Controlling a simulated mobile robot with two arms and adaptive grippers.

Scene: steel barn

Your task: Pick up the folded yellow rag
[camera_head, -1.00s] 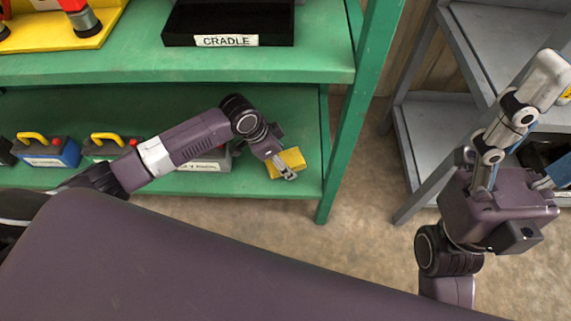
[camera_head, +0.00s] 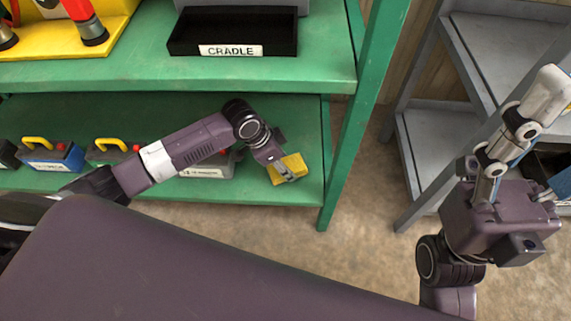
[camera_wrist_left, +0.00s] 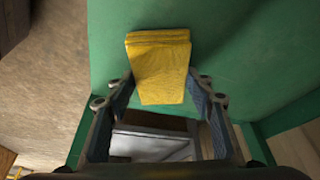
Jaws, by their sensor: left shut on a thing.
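The folded yellow rag (camera_head: 291,167) is at the right end of the lower green shelf. My left gripper (camera_head: 284,173) is shut on it. In the left wrist view the rag (camera_wrist_left: 160,65) sits between the fingertips, its folded edge pointing away from the palm. Green shelf shows behind it; I cannot tell how much gap there is below it. My right gripper (camera_head: 550,135) is at the right edge of the head view, fingers spread and empty, partly cut off by the frame.
The green shelf's upright post (camera_head: 345,150) stands just right of the rag. A black cradle tray (camera_head: 185,45) is on the upper shelf. Batteries with yellow handles (camera_head: 50,158) stand left on the lower shelf. A grey rack (camera_head: 440,135) is at right, with bare floor between.

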